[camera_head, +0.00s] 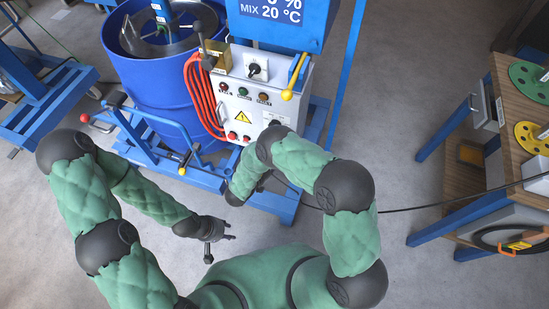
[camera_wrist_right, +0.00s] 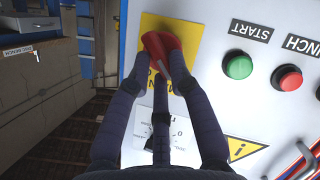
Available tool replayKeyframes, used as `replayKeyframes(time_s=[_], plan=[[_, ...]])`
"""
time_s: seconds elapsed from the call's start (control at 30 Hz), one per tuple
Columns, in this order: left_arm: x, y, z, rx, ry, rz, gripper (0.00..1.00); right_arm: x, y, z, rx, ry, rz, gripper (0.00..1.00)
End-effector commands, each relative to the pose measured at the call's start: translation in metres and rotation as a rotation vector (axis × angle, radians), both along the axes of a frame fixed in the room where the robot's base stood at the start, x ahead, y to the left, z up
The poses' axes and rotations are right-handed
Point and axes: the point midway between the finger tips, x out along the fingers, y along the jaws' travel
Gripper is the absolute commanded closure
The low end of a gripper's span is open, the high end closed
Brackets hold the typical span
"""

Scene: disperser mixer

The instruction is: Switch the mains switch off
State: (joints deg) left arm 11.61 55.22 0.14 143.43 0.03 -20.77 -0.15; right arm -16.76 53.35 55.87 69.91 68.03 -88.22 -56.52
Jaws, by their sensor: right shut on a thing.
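The mains switch shows in the right wrist view as a red handle (camera_wrist_right: 165,50) on a yellow plate (camera_wrist_right: 188,28) with partly covered lettering. My right gripper (camera_wrist_right: 161,72) is shut on the red handle, with dark fingers on both sides of it. The fingers hide part of the handle and plate, so its exact turn position is hard to tell. In the head view my right arm covers this part of the white control panel (camera_head: 262,88), and the switch cannot be made out. My left gripper (camera_head: 229,231) is open and empty, low in front of the machine, away from the panel.
In the right wrist view, a green START button (camera_wrist_right: 238,66) and a red INCH button (camera_wrist_right: 287,77) are beside the switch. A white dial plate (camera_wrist_right: 140,125) lies behind the fingers. A blue drum (camera_head: 160,85) and orange hoses (camera_head: 197,95) stand left; a workbench (camera_head: 510,100) stands right.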

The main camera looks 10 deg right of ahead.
Motion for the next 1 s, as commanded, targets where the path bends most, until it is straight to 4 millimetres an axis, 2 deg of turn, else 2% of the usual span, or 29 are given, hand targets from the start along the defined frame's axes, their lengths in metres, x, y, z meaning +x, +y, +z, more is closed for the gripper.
replayKeyframes(time_s=[0.3, 0.77, 0.8, 0.83, 0.87, 1.0], plan=[[0.0001, 0.0000, -0.0012, 0.000, 0.000, 0.000, 0.60, 0.0005, 0.0017, -0.0017, -0.070, 0.049, 0.003, 1.00], [0.0001, 0.0000, -0.0012, 0.000, 0.000, 0.000, 0.60, 0.0006, 0.0018, -0.0017, -0.078, 0.055, 0.004, 1.00], [0.0001, 0.0000, -0.0013, 0.000, 0.000, 0.000, 0.60, 0.0007, 0.0018, -0.0016, -0.078, 0.055, 0.004, 0.68], [0.0001, 0.0000, -0.0013, 0.000, 0.000, 0.000, 0.60, 0.0007, 0.0018, -0.0016, -0.078, 0.055, 0.004, 0.59], [0.0001, 0.0000, -0.0013, 0.000, 0.000, 0.000, 0.60, 0.0006, 0.0017, -0.0016, -0.078, 0.054, 0.003, 0.55], [0.0001, 0.0000, -0.0012, 0.000, 0.000, 0.000, 0.60, 0.0009, 0.0016, -0.0013, -0.078, 0.053, 0.002, 0.55]])
